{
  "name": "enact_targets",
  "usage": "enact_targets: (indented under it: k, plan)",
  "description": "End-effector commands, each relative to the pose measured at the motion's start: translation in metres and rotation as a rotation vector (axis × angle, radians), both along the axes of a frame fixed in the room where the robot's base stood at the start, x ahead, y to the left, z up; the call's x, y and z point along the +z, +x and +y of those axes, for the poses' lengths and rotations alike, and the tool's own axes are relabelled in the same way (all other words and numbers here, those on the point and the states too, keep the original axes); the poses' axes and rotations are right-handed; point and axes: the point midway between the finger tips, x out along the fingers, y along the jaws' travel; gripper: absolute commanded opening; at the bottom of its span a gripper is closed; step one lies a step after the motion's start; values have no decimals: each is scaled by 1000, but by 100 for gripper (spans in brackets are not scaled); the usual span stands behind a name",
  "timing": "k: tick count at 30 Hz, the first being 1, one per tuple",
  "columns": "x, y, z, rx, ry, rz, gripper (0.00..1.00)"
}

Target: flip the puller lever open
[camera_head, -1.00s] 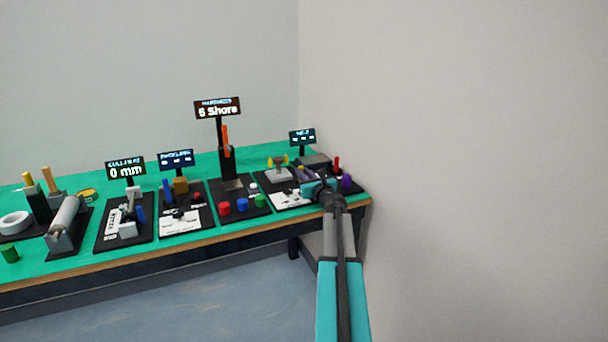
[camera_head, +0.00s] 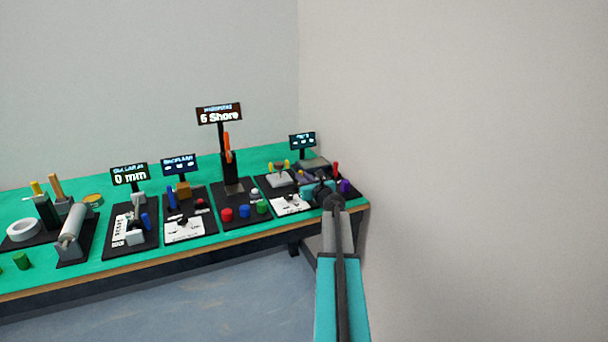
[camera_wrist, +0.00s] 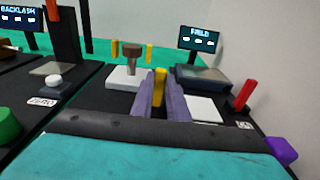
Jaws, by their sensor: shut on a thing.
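In the wrist view, the jaws of my gripper (camera_wrist: 160,100) are shut on an upright yellow piece (camera_wrist: 159,88). I cannot tell whether this piece is the puller lever. Just beyond and to the left is a white block (camera_wrist: 127,77) with a brown post (camera_wrist: 132,50) and two thin yellow uprights. A red lever (camera_wrist: 246,94) stands tilted to the right of the jaws, apart from them. In the head view, my gripper (camera_head: 312,190) is over the right-end station, and my arm hides part of it.
A small display (camera_wrist: 199,39) stands behind a dark grey plate (camera_wrist: 202,78). A purple knob (camera_wrist: 282,150) is at the right front. Left are a white button (camera_wrist: 53,81) and a green cylinder (camera_wrist: 8,124). In the head view, a wall (camera_head: 470,150) rises close to the right.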

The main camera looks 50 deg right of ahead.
Motion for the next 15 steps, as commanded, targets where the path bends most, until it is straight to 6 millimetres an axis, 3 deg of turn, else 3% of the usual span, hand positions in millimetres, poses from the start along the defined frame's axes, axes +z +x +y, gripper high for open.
enact_targets:
  k: [12, 13, 15]
  plan:
    - [1, 0, -1, -2, 0, 4, 0]
    - [1, 0, -1, -2, 0, 4, 19]
    - [1, 0, -1, -2, 0, 4, 31]
